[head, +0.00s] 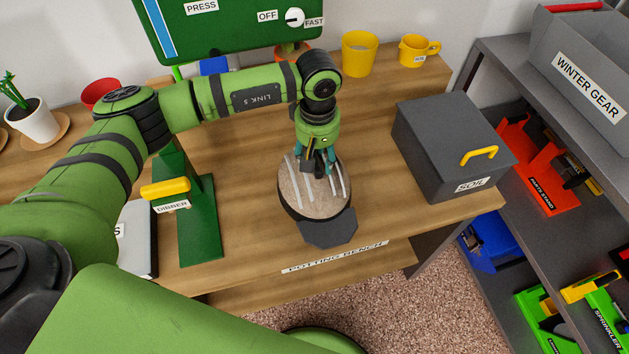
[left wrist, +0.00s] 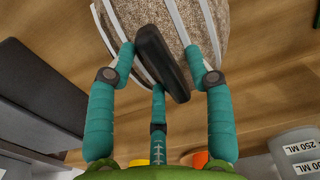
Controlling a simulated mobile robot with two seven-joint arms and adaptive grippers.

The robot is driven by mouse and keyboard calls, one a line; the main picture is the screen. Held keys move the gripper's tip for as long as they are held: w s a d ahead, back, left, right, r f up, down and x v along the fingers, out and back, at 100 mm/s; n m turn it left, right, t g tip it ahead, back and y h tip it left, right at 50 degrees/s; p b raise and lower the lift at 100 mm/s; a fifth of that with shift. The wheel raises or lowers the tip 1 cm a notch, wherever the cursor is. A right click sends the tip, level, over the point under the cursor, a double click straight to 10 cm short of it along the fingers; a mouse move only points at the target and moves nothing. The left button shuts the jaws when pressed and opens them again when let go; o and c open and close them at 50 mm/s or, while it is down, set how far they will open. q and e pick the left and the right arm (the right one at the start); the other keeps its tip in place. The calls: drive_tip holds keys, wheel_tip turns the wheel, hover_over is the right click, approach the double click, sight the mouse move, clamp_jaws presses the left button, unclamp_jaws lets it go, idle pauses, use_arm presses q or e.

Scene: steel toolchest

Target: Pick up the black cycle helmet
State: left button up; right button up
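A round helmet (head: 300,204) lies on the potting bench in the head view. Its dome is speckled beige-grey with pale stripes, and its rim and the peak (head: 328,229) toward me are dark. My left gripper (head: 320,168) points down at the far part of the dome. In the left wrist view the dome (left wrist: 202,20) fills the top, and a dark bar (left wrist: 160,62) stands out in front of it. The three teal fingers of my left gripper (left wrist: 158,58) surround this bar closely. Whether they press on it I cannot tell. My right gripper is not in view.
The potting bench (head: 255,215) has a grey soil box (head: 450,140) to the right and a green dibber stand (head: 200,225) to the left. Yellow containers (head: 359,54) stand at the back. A grey shelf unit (head: 500,62) is at the right. Bare wood surrounds the helmet.

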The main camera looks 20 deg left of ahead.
use_arm(q)
clamp_jaws()
